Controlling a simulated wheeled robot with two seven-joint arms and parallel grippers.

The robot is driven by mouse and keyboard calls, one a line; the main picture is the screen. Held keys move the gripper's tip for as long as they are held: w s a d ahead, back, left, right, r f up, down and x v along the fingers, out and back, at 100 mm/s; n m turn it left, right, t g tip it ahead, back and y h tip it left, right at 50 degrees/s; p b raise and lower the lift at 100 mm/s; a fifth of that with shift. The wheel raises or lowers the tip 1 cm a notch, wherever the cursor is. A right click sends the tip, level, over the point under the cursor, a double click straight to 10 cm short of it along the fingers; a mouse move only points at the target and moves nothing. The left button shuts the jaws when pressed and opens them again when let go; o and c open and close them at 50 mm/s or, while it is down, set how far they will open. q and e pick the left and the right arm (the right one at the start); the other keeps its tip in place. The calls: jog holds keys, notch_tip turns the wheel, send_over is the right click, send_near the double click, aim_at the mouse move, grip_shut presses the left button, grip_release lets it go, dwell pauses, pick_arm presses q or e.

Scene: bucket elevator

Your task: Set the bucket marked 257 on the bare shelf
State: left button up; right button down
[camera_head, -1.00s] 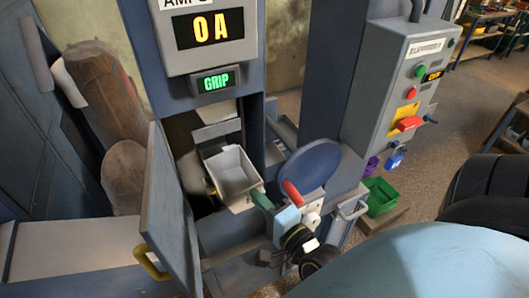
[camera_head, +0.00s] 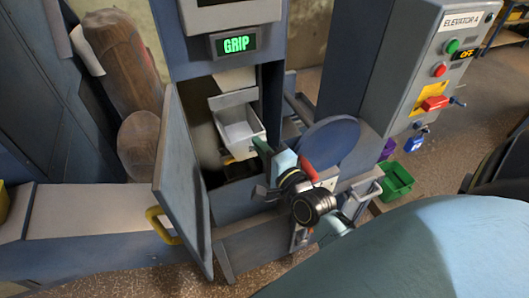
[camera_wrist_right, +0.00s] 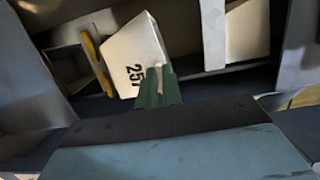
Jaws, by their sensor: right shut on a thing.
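The bucket marked 257 (camera_wrist_right: 136,55) is a pale box-shaped bucket, its number reading sideways in the right wrist view. In the head view it is the open, empty-looking bucket (camera_head: 240,136) inside the cabinet opening. My right gripper (camera_head: 263,150) reaches in from the right with its green fingers shut on the bucket's near wall. The green fingers (camera_wrist_right: 158,86) also show against the numbered face in the wrist view. My left gripper is not in view. I cannot make out a bare shelf in these frames.
The cabinet door (camera_head: 183,180) stands open at left with a yellow handle (camera_head: 160,225). A round blue cover (camera_head: 330,142) is close right of my gripper. The control box (camera_head: 440,70), marked ELEVATOR A, shows OFF. A green bin (camera_head: 396,180) is low right.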

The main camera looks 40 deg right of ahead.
jog(key=shift+w+d+b, duration=0.25)
jog(key=shift+w+b, duration=0.1)
jog(key=shift+w, duration=0.6)
jog(key=shift+w+d+b, duration=0.2)
jog(key=shift+w+b, duration=0.1)
jog(key=shift+w, duration=0.6)
jog(key=shift+w+d+b, duration=0.25)
jog(key=shift+w+b, duration=0.1)
jog(key=shift+w, duration=0.6)
jog(key=shift+f, duration=0.15)
jog(key=shift+p, duration=0.6)
jog(key=shift+f+b, duration=0.5)
jog(key=shift+f, duration=0.3)
jog(key=c, duration=1.5)
grip_release()
jog(key=shift+f, duration=0.1)
jog(key=shift+s, duration=0.1)
jog(key=s, duration=1.3)
jog(key=shift+a+b, duration=0.25)
jog(key=shift+b, duration=0.2)
